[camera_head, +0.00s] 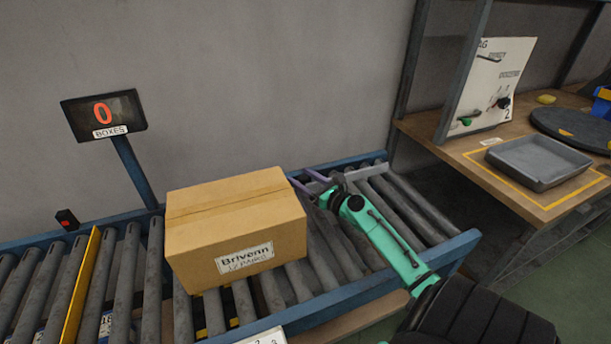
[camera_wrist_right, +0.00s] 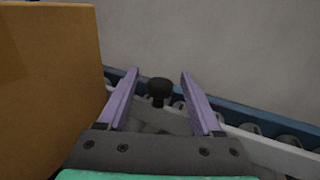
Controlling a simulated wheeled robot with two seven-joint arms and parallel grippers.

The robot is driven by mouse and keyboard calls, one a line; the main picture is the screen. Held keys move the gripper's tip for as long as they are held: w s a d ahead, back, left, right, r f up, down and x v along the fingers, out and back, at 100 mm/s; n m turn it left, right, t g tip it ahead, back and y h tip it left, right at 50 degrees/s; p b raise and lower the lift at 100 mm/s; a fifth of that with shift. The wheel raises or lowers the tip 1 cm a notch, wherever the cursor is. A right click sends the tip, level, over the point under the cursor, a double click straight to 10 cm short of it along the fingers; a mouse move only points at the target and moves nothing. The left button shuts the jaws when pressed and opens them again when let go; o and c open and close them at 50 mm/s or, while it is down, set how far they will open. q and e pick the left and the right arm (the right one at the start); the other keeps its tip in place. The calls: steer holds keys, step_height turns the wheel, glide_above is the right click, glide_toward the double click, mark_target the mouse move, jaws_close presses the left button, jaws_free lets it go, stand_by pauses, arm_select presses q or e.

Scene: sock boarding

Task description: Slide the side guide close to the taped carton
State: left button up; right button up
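The brown carton (camera_head: 235,228) sits on the roller conveyor, with a lengthwise seam on top and a "Brivenn" label in front. It fills the left of the right wrist view (camera_wrist_right: 45,85). A pale grey bar (camera_head: 362,173), which looks like the side guide, lies near the far rail to the carton's right; it also shows in the wrist view (camera_wrist_right: 265,147). A black knob (camera_wrist_right: 159,88) stands between the purple fingers of my right gripper (camera_head: 297,175), which is open, with space on both sides of the knob. My left gripper is out of view.
A yellow bar (camera_head: 81,285) crosses the rollers left of the carton. Blue rails (camera_head: 350,300) edge the conveyor. A wooden bench (camera_head: 480,160) with a grey tray (camera_head: 538,162) is at the right. Rollers right of my arm are bare.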

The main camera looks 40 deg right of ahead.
steer(key=s+b, duration=0.1)
steer(key=s, duration=1.3)
steer(key=shift+s+d+b, duration=0.3)
steer(key=shift+d+b, duration=0.05)
steer(key=shift+d, duration=0.05)
steer(key=shift+r, duration=0.1)
